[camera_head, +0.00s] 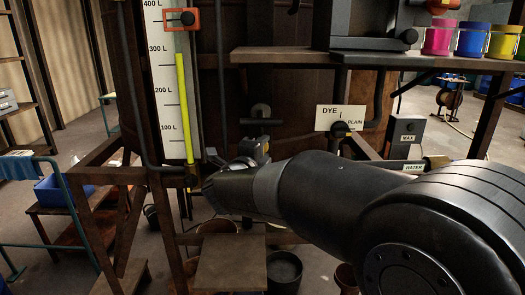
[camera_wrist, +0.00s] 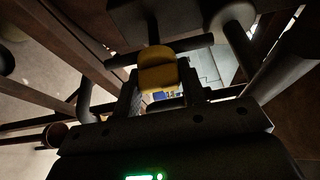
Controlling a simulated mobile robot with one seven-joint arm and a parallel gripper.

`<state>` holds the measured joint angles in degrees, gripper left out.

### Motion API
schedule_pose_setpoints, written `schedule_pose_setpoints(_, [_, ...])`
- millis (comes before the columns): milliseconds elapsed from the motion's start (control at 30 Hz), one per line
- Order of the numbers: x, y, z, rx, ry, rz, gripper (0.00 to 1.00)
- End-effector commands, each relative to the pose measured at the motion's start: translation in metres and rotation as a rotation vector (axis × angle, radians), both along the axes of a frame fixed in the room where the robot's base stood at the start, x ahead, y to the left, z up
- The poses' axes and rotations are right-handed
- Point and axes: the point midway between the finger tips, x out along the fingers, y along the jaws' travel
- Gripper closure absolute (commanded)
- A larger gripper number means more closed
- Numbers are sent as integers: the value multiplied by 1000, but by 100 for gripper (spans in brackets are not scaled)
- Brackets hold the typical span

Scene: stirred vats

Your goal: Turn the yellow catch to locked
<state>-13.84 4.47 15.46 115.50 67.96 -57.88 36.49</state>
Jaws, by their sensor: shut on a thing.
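The yellow catch (camera_wrist: 158,68) shows in the wrist view as a blunt yellow piece in front of a dark horizontal bar. My gripper (camera_wrist: 159,80) has its two dark fingers on either side of the catch and is shut on it. In the head view my gripper (camera_head: 252,155) is at the vat's front, just right of the level gauge's lower end, mostly behind my forearm. The catch is largely hidden there. I cannot read any locked or unlocked mark near it.
The level gauge (camera_head: 173,85) stands left of my gripper, with an orange-framed slider (camera_head: 181,19) on top. A "DYE PLAIN" sign (camera_head: 341,118) and a grey MAX box (camera_head: 406,136) are to the right. Coloured pots (camera_head: 472,40) stand on a shelf. A wooden step (camera_head: 229,262) and buckets are below.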

Motion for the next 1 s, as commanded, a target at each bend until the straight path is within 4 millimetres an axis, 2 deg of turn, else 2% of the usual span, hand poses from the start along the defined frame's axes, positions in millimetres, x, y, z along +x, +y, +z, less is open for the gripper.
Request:
schedule_pose_setpoints(300, [0, 0, -1, 3, 2, -1, 85])
schedule_pose_setpoints(333, [0, 0, -1, 3, 2, -1, 59])
schedule_pose_setpoints(567, [0, 0, -1, 2, 1, -1, 41])
schedule_pose_setpoints(867, [-3, 1, 0, 1, 1, 0, 40])
schedule_pose_setpoints(1000, [-19, 9, 0, 1, 0, 3, 40])
